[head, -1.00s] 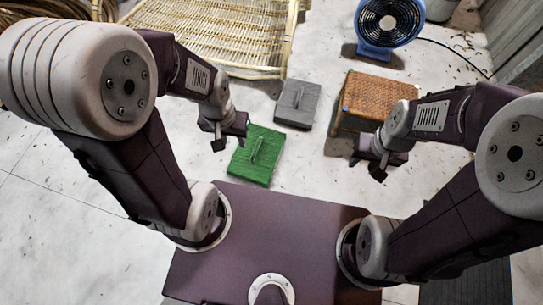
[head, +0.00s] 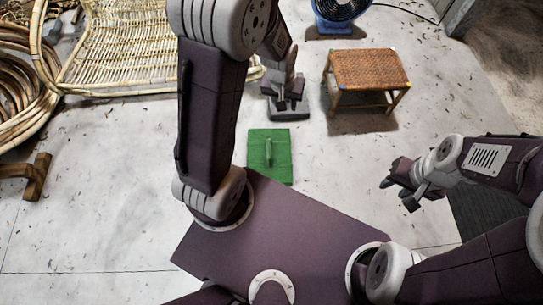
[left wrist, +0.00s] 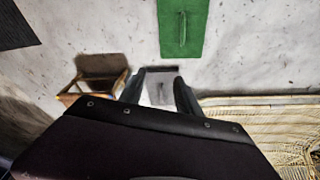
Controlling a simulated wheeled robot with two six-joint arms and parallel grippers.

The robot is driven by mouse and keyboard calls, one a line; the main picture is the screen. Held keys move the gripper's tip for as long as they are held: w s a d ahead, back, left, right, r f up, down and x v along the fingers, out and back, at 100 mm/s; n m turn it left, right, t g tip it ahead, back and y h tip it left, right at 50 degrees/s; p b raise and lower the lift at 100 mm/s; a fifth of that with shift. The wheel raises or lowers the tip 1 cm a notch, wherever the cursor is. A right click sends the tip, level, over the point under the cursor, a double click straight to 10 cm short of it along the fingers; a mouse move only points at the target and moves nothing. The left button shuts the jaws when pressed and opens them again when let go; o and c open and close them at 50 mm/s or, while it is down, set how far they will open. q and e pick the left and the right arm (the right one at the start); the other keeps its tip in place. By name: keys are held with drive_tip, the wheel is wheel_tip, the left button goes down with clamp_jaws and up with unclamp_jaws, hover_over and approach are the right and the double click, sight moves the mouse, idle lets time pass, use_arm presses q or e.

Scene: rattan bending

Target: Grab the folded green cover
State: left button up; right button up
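The folded green cover (head: 270,152) lies flat on the pale floor just beyond my base, with a raised strap along its middle. It also shows at the top of the left wrist view (left wrist: 194,28). My left gripper (head: 282,103) is above a similar grey folded piece (head: 290,114), farther off than the green cover and apart from it. In the left wrist view its two fingers (left wrist: 160,84) are spread, with the grey piece visible between them. My right gripper (head: 398,194) is open and empty, well to the right of the green cover.
A woven rattan stool (head: 368,70) stands at the back right, with a blue fan (head: 335,18) behind it. A rattan frame (head: 115,55) and coiled rattan (head: 22,100) lie at the left. The floor around the green cover is clear.

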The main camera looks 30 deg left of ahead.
use_arm(q)
drive_tip(key=w+a+f+n+b, duration=0.1)
drive_tip(key=w+a+f, duration=0.1)
drive_tip(key=w+f, duration=0.45)
drive_tip(key=n+g+b, duration=0.2)
drive_tip(key=g+b, duration=0.1)
drive_tip(key=b, duration=0.1)
hover_over(269, 150)
wheel_tip(269, 150, down, 27)
drive_tip(key=shift+s+d+f, duration=0.1)
drive_tip(key=shift+s+d, duration=0.05)
wheel_tip(269, 150, down, 4)
drive_tip(key=b, duration=0.3)
wheel_tip(269, 150, down, 5)
drive_tip(key=b, duration=0.5)
drive_tip(key=shift+f, duration=0.1)
drive_tip(key=shift+r, duration=0.2)
clamp_jaws()
